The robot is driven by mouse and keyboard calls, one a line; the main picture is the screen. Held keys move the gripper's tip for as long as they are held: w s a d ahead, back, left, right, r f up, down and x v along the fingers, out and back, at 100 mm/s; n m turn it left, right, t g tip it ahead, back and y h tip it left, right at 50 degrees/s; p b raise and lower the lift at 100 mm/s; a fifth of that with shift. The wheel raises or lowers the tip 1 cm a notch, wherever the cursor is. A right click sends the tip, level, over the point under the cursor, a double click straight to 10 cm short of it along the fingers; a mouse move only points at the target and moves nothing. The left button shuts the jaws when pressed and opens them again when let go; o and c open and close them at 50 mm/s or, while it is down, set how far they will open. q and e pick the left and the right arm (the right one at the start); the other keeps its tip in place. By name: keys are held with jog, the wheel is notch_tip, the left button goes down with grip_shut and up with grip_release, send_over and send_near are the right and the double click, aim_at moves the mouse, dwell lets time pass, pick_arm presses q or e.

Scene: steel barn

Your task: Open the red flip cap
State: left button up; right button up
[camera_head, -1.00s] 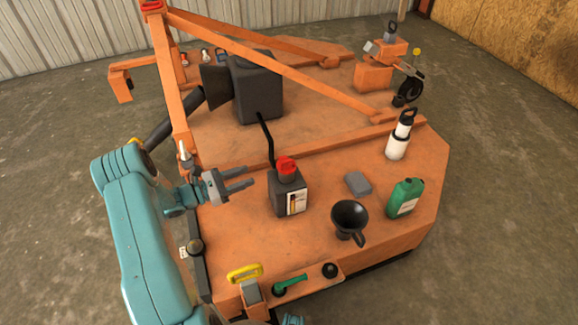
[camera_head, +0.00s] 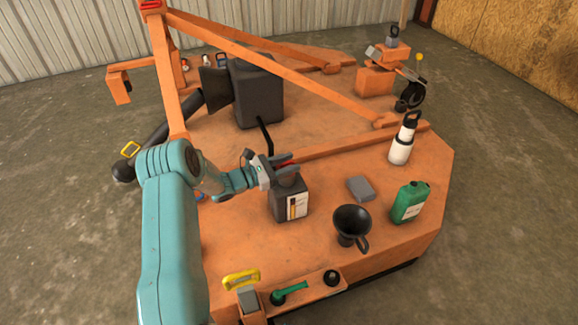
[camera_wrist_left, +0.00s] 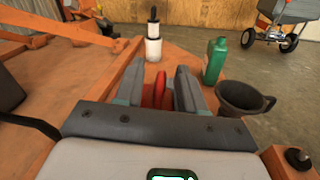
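The red flip cap (camera_head: 284,163) is on top of a dark grey jug (camera_head: 289,201) with a white label, standing on the orange deck. My left gripper (camera_head: 288,167) reaches in from the left at cap height, its fingers on either side of the cap and partly hiding it. In the left wrist view the red cap (camera_wrist_left: 159,89) shows between the two fingers (camera_wrist_left: 160,85), which are apart; whether they touch it is unclear. Whether the cap is lifted cannot be told. My right gripper is not in view.
A black funnel (camera_head: 351,224), a grey block (camera_head: 360,188), a green bottle (camera_head: 410,202) and a white-and-black bottle (camera_head: 402,141) stand right of the jug. A black tank (camera_head: 257,95) and orange beams (camera_head: 275,65) are behind. Deck in front of the jug is clear.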

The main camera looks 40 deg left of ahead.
pick_arm(q)
jog(key=shift+w+d, duration=0.1)
jog(key=shift+w, duration=0.2)
grip_shut()
jog(key=shift+r, duration=0.2)
